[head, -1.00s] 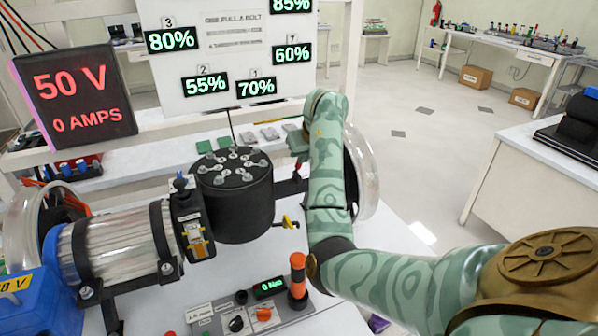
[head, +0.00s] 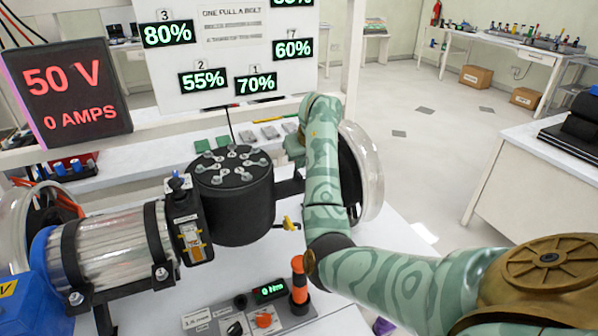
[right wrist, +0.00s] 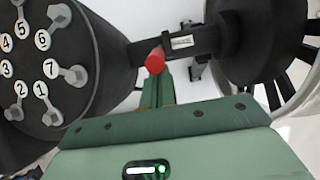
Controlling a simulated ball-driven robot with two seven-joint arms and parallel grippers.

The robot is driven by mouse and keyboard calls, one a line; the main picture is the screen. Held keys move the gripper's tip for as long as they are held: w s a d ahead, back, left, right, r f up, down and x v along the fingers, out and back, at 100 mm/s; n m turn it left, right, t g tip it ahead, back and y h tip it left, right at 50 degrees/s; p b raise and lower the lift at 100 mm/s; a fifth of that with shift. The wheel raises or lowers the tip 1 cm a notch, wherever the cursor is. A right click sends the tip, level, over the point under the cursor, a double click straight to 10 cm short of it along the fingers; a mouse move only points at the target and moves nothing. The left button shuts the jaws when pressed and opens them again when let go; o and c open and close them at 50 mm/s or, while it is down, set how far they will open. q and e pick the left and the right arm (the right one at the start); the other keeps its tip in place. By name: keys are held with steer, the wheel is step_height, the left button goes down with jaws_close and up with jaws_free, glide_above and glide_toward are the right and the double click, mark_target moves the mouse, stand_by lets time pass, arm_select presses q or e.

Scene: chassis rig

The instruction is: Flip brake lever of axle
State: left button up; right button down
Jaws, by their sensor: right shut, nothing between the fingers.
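The axle (right wrist: 190,44) is a dark bar between the black bolted drum (head: 235,205) and the wheel (head: 368,180). In the right wrist view, a red-tipped lever (right wrist: 155,60) sticks out beside a small white label on the axle. I cannot make the lever out in the head view, where my right arm covers that area. My right gripper (right wrist: 155,88) is shut and empty, its green fingers close to the red tip. I cannot tell whether they touch it. In the head view, its hand (head: 295,145) is partly hidden behind my arm. My left gripper is not in view.
A yellow handle (head: 290,224) sticks out below the axle near the drum. A control box (head: 250,312) with an orange-and-black post (head: 299,284) stands in front. The metal motor cylinder (head: 115,245) is at left. A panel with percentage displays (head: 235,50) stands behind.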

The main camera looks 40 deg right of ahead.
steer(key=shift+w+d, duration=0.1)
steer(key=shift+w, duration=0.05)
steer(key=shift+w+d+b, duration=0.25)
steer(key=shift+w+b, duration=0.35)
steer(key=shift+w, duration=0.1)
steer(key=shift+w+d+b, duration=0.25)
steer(key=shift+w+b, duration=0.35)
steer(key=shift+w, duration=0.05)
steer(key=shift+s+a+r+p, duration=0.1)
steer(key=shift+s+r+p, duration=0.05)
steer(key=shift+r+p, duration=1.55)
steer(key=shift+s+a+r+p, duration=0.1)
steer(key=shift+s+r+p, duration=0.05)
steer(key=shift+r+p, duration=1.5)
steer(key=shift+r+b, duration=0.2)
steer(key=shift+b, duration=0.1)
steer(key=shift+f, duration=0.1)
